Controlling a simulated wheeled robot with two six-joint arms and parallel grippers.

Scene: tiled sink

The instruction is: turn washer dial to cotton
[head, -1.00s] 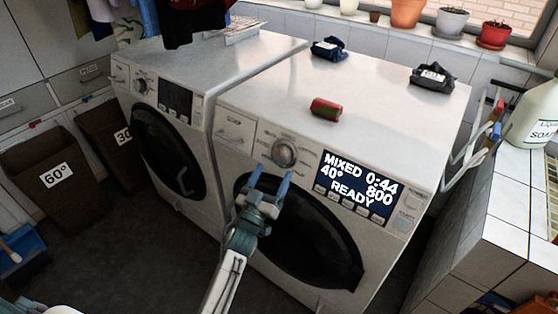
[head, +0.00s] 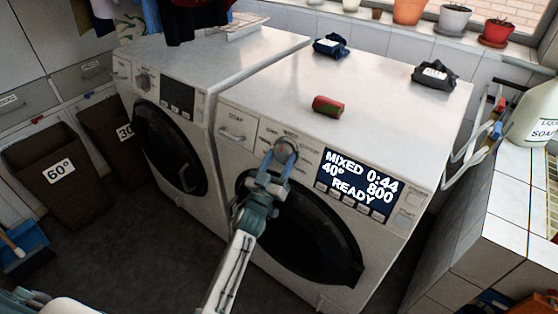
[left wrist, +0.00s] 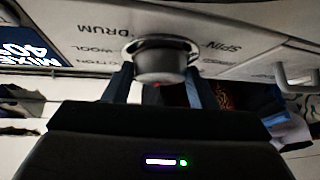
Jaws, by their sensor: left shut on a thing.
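The right washer (head: 400,115) has a round silver dial (head: 286,147) on its front panel. In the left wrist view the dial (left wrist: 160,62) sits between the two blue fingers, with DRUM, WOOL and SPIN lettering around it, upside down. My left gripper (head: 278,158) is shut on the dial. The washer's display (head: 360,187) reads MIXED, 40°, 0:44, 800, READY. The dial's pointer is hard to make out. My right gripper is not in view.
A second washer (head: 180,60) stands to the left. Laundry baskets (head: 50,165) stand at left. A tiled counter (head: 490,215) bounds the right.

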